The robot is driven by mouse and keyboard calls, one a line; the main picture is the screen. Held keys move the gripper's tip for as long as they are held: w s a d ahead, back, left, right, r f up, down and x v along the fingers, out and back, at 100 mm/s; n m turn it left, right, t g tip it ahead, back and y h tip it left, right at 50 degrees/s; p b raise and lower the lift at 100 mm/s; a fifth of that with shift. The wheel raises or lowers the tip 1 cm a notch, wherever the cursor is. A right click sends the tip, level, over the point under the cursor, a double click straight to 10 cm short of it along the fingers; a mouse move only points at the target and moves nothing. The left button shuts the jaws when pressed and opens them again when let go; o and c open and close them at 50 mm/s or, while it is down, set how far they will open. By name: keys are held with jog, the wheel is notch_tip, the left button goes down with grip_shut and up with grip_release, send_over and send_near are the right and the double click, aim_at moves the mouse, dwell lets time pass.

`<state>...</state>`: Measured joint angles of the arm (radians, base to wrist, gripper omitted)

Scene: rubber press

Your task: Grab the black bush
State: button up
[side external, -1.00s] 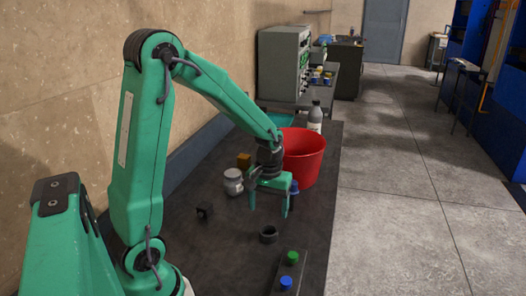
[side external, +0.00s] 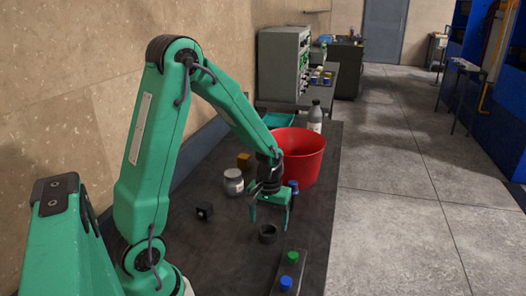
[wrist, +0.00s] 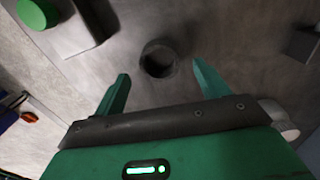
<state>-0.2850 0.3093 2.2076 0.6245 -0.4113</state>
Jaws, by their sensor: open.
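The black bush (side external: 268,234) is a short dark ring lying on the dark table, its hole facing up. In the wrist view the bush (wrist: 158,60) lies just beyond and between the two fingertips. My gripper (side external: 270,224) is open and empty, its green fingers pointing down just above and behind the bush in the side view. In the wrist view my gripper (wrist: 160,76) shows both fingers spread wide, with a gap around the bush. I cannot tell exactly how high the fingertips are above the table.
A panel with a green button (side external: 293,257) and a blue button (side external: 286,283) sits at the front right. A small black block (side external: 204,212), a grey jar (side external: 233,182), an orange block (side external: 244,160), a blue-capped item (side external: 293,187) and a red bucket (side external: 302,155) stand around.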

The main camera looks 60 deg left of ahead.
aim_at(268, 227)
jog(key=shift+f, duration=1.6)
jog(key=shift+c, duration=0.4)
jog(key=c, duration=1)
